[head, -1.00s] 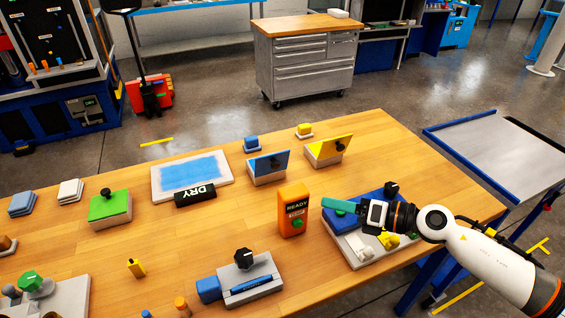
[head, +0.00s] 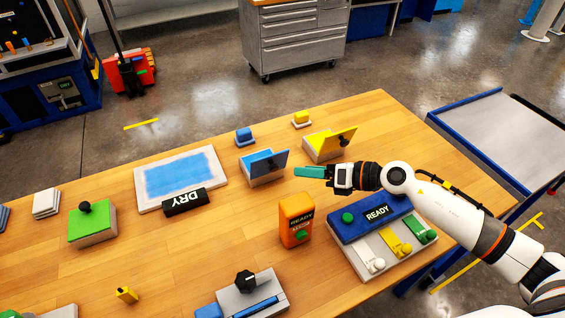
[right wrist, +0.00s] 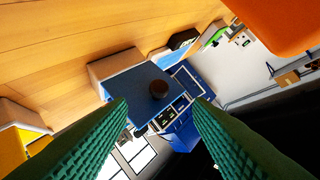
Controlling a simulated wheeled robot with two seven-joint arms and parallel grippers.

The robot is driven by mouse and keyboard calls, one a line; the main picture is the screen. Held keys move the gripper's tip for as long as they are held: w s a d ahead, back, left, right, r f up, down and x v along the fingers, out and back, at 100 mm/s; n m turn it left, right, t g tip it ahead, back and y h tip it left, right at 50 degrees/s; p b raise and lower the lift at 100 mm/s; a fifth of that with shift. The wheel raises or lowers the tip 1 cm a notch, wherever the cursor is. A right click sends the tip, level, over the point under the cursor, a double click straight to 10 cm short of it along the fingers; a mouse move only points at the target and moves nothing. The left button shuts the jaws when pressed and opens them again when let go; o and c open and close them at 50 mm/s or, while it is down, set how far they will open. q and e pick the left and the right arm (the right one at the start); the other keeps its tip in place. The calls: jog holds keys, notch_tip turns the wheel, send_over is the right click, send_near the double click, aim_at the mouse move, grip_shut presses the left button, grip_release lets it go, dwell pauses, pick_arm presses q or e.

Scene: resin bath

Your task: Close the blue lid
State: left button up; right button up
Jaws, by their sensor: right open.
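The blue lid (head: 270,161) stands tilted open on its light box (head: 262,181) near the middle of the table in the head view. A dark knob sits on the lid's face. In the right wrist view the blue lid (right wrist: 140,88) and its round knob (right wrist: 158,89) lie ahead, between the two green fingers. My right gripper (head: 308,172) is to the right of the blue lid, apart from it, with its fingers pointing left. In the right wrist view its fingers (right wrist: 160,125) are spread wide with nothing between them. My left gripper is out of view.
A yellow open lid (head: 325,144) stands behind the gripper. An orange READY box (head: 296,222) stands in front. A blue READY panel (head: 376,217) lies under my right arm. A DRY tray (head: 142,195) is left of the blue lid. Bare table lies between.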

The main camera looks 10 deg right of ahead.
aim_at(278, 168)
jog(key=p+x, duration=0.1)
jog(key=x, duration=0.5)
jog(key=shift+w+a, duration=0.1)
jog(key=shift+w, duration=0.1)
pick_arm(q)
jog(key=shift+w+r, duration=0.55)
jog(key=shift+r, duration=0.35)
pick_arm(e)
jog(key=shift+w+a+f, duration=0.25)
jog(key=shift+w+a, duration=0.05)
jog(key=shift+a, duration=0.15)
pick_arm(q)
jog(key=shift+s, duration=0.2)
pick_arm(e)
grip_shut()
